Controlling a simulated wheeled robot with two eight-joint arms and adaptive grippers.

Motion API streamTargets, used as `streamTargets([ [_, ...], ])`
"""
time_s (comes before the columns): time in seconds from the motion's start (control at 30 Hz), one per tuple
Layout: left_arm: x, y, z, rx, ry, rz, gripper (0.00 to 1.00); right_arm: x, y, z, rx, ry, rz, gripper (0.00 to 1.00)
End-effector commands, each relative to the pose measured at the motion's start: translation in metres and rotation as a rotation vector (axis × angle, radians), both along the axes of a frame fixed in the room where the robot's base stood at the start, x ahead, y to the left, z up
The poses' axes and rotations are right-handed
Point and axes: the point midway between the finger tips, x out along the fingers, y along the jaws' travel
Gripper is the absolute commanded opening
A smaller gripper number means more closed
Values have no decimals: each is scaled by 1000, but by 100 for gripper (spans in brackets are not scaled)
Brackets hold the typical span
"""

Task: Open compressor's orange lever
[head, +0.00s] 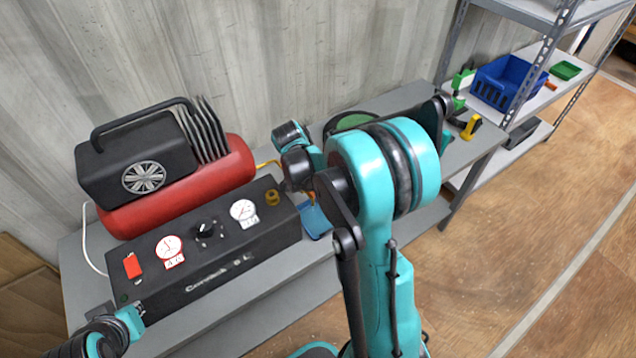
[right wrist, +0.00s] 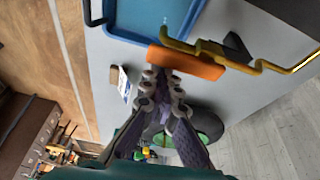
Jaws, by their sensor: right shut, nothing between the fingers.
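The compressor has a red tank (head: 190,190) under a black motor (head: 140,165) and stands at the left of the grey bench. In the right wrist view, the orange lever (right wrist: 187,62) sits on a bent yellow pipe (right wrist: 225,58). The pipe also shows in the head view (head: 266,163), largely hidden by my right arm. My right gripper (right wrist: 162,73) is shut and empty, its fingertips right beside the orange lever; I cannot tell whether they touch. In the head view its fingers are hidden. Part of my left arm shows at the lower left, without its fingers.
A black control box (head: 215,245) with gauges stands in front of the compressor. A blue tray (head: 316,222) lies close to the lever; it also shows in the wrist view (right wrist: 150,20). A shelf with a blue crate (head: 508,85) stands at the right.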

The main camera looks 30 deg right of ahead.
Motion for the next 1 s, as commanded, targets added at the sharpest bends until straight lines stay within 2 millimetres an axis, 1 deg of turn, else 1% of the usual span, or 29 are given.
streamTargets([
  [0.67,0,0,0,0,0,0,0,1,2,0,1,1,3,0],
  [1.0,0,0,-2,0,0,0,0,15,9,-1,4,-1,6,0],
])
